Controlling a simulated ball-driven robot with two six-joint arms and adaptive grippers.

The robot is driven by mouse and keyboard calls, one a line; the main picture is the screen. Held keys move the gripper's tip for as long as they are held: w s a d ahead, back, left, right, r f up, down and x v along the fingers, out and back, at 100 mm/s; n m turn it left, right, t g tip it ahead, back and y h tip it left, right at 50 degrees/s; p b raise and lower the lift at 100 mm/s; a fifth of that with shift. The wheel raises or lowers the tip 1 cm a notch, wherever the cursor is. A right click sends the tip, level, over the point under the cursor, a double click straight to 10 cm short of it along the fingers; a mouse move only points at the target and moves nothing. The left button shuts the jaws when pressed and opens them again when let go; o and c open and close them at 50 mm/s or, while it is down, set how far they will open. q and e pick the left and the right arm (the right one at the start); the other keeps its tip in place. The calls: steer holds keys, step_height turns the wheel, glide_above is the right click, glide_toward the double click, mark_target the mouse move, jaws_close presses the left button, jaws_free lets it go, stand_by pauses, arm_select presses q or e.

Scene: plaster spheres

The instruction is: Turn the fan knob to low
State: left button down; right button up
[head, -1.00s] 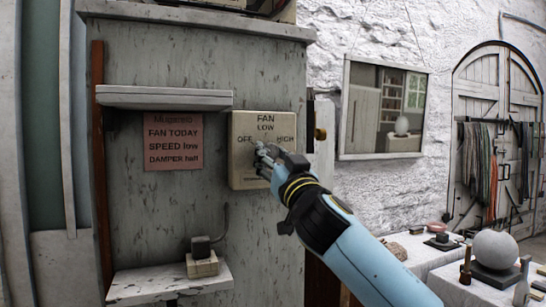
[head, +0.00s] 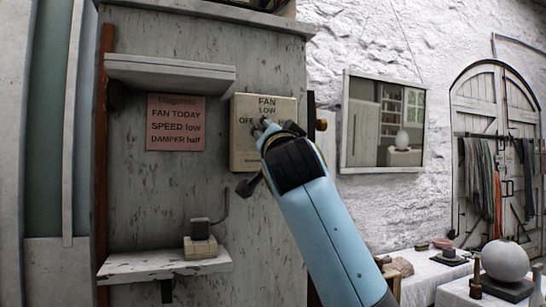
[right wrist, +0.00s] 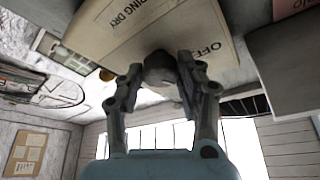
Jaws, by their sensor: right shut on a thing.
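The cream fan plate (head: 243,148) is fixed to the grey cabinet front, with FAN and LOW printed at its top and OFF at its left. The HIGH side is covered by my arm. My right gripper (head: 262,125) is at the middle of the plate, hiding the knob in the head view. In the right wrist view the dark round knob (right wrist: 158,68) sits between the two fingers, which are shut on it. Which way the knob points cannot be told. My left gripper is not in view.
A pink note (head: 175,123) reads FAN TODAY, SPEED low, DAMPER half. A shelf (head: 170,74) juts out above it, and a lower shelf (head: 130,265) holds a small block (head: 200,247). A plaster sphere (head: 505,260) stands on a table at the right.

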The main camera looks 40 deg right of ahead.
steer(key=m+g+b, duration=0.1)
steer(key=m+b, duration=0.1)
steer(key=m, duration=0.1)
steer(key=shift+h, duration=0.3)
steer(key=shift+a+r+m+g+h+b, duration=0.1)
steer(key=shift+m+g+h+b, duration=0.35)
steer(key=shift+m, duration=1.05)
steer(key=o, duration=1.1)
steer(key=shift+o, duration=0.2)
steer(key=shift+r, duration=0.1)
